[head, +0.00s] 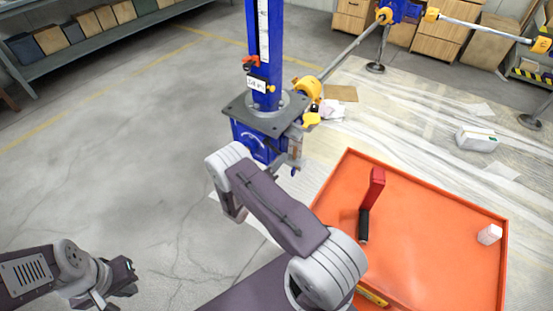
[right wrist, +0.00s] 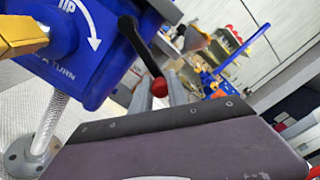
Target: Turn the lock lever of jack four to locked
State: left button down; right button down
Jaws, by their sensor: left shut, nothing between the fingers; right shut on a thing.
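The jack has a blue column (head: 265,40) rising from a grey plate (head: 245,115) above a blue gearbox (head: 255,147). A white label (head: 257,84) on the column is too small to read surely. My left gripper (head: 128,276) is shut and empty, low at the left, away from the jack.
A yellow coupling (head: 308,88) joins a shaft to the jack. An orange tray (head: 420,260) beside my right arm holds a red-and-black tool (head: 375,190) and a small white box (head: 489,234). The floor at left is clear up to a shelf (head: 110,40).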

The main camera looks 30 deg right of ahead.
jog(key=r+n, duration=0.1)
jog(key=r+n+p, duration=0.1)
jog(key=shift+s+d+r+n, duration=0.1)
jog(key=shift+s+r+n, duration=0.1)
jog(key=shift+r+n, duration=0.1)
jog(key=shift+r+n+p, duration=0.3)
jog(key=shift+n+p, duration=0.2)
jog(key=shift+p, duration=0.05)
jog(key=shift+w+r, duration=0.1)
jog(key=c, duration=1.3)
grip_release()
jog(key=shift+a, duration=0.2)
jog(key=v, duration=0.8)
jog(key=shift+s+a, duration=0.3)
